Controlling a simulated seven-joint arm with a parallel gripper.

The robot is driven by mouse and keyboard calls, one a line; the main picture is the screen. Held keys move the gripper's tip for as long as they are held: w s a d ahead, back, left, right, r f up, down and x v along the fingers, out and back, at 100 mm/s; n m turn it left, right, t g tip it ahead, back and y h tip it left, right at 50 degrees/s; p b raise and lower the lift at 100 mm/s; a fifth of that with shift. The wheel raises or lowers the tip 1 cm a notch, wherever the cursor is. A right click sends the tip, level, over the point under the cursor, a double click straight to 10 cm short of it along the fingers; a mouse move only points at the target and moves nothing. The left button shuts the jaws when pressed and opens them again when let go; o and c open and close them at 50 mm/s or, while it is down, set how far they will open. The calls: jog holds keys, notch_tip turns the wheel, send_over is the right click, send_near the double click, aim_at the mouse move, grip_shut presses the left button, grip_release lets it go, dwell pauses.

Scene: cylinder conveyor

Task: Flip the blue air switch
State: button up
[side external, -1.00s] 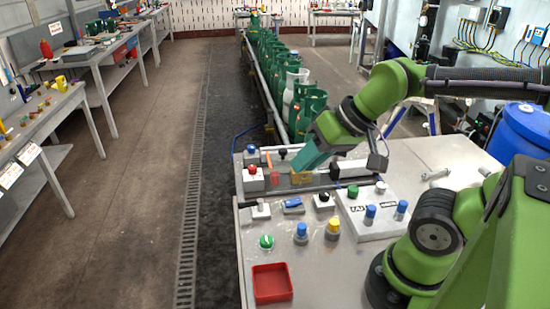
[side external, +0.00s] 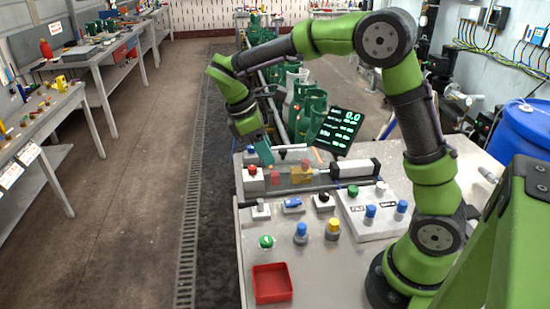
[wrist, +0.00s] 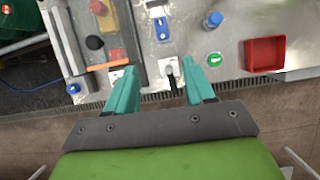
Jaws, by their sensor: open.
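The blue air switch (side external: 293,203) is a small blue lever on a pale base, in the row along the near table. It also shows in the wrist view (wrist: 160,28), above the gap between my fingers. My gripper (side external: 264,155) is over the table's left edge, farther back than the switch, in the side view. In the wrist view my gripper (wrist: 161,67) has its two teal fingers wide apart with nothing held. A switch with a dark lever (wrist: 168,68) shows between the fingertips, nearer than the blue switch. My gripper appears apart from the blue switch.
A red button box (side external: 253,180) stands near my gripper. A black-lever switch (side external: 323,202), green button (side external: 266,241), blue and yellow knobs and a red tray (side external: 272,283) stand nearby. A dark display (side external: 340,130) stands behind. Green gas cylinders (side external: 310,115) line the conveyor.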

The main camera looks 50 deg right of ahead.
aim_at(293, 201)
jog(key=x, duration=1.7)
jog(key=shift+s+r, duration=0.1)
jog(key=shift+s, duration=0.2)
jog(key=shift+c, duration=0.3)
